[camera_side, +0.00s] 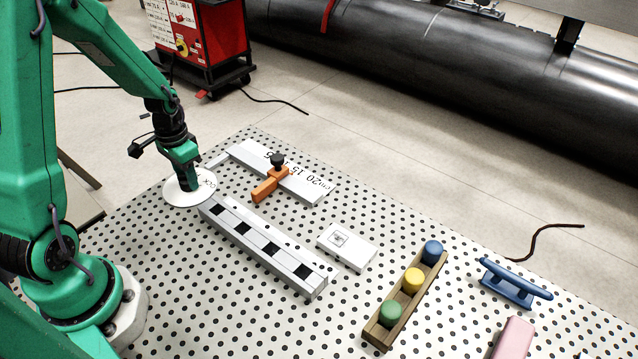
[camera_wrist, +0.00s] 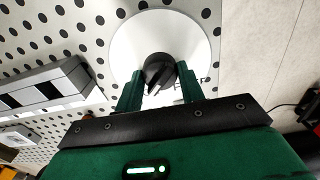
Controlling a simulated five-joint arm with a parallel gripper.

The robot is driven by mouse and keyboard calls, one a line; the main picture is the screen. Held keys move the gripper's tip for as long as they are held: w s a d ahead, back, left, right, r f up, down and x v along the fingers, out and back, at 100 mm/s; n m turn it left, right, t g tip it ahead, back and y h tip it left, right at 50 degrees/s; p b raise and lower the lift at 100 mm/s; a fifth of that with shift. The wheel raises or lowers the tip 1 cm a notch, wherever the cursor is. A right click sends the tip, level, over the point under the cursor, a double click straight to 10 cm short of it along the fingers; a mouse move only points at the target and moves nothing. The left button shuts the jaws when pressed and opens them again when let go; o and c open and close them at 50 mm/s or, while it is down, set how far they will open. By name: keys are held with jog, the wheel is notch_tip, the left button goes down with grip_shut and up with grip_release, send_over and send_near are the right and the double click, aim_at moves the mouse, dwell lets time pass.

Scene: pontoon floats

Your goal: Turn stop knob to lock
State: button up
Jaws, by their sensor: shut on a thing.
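A round white dial plate (camera_side: 176,196) with dark lettering lies at the left of the perforated table, and part of it is behind my gripper. In the wrist view the plate (camera_wrist: 190,35) has a black knob (camera_wrist: 157,68) at its centre, with a raised bar across it. My gripper (camera_side: 188,186) points down over the plate. In the wrist view the green fingers of my gripper (camera_wrist: 160,80) stand on both sides of the knob and are shut on it. The lettering is partly hidden by a finger, so I cannot read the knob's setting for certain.
A grey rail with black squares (camera_side: 263,247) lies close by the plate. Behind it is a ruler bar (camera_side: 310,187) with an orange stop (camera_side: 265,188) and black knob (camera_side: 278,160).

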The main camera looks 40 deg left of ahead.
jog(key=shift+c, duration=0.2)
jog(key=o, duration=1)
jog(key=shift+r, duration=0.15)
jog(key=shift+r, duration=3.8)
jog(key=shift+d+r, duration=0.1)
